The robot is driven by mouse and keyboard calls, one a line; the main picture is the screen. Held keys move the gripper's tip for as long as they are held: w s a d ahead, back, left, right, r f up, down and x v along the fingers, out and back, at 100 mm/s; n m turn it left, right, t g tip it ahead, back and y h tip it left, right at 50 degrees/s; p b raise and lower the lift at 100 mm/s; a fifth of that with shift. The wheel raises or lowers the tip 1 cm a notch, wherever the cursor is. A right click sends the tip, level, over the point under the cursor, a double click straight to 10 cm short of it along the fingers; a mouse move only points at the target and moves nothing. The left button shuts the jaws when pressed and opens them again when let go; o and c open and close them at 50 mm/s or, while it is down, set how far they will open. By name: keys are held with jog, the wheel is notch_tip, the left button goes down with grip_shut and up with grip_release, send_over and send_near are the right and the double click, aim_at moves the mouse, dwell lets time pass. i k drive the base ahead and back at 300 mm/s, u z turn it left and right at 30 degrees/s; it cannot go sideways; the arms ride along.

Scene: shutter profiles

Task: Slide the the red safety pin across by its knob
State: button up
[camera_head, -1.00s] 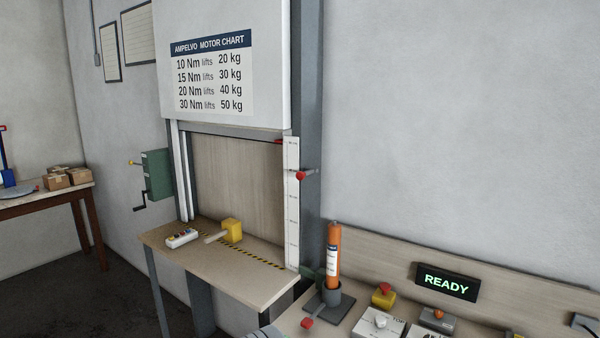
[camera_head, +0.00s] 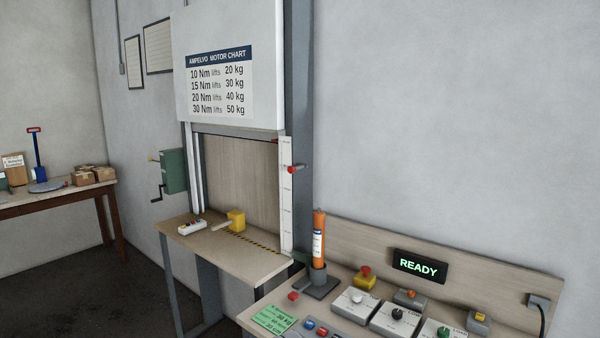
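The red safety pin (camera_head: 292,169) sits on the right side of the shutter frame, beside the white measuring strip (camera_head: 286,205). Its round red knob faces me and a short thin rod runs to the right of it. It is small, so I cannot tell how far it is pushed in. The raised white shutter (camera_head: 225,65) with the motor chart hangs above the opening. My gripper is not in view.
A wooden shelf (camera_head: 215,250) with a yellow block (camera_head: 236,218) stands below the opening. At the lower right, a control bench (camera_head: 345,275) holds an orange cylinder (camera_head: 319,240), several switch boxes and a READY display (camera_head: 420,265). Dark floor is open at lower left.

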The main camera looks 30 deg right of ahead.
aim_at(291, 169)
jog(key=z, duration=0.15)
jog(key=i, duration=1.25)
jog(key=u, duration=0.75)
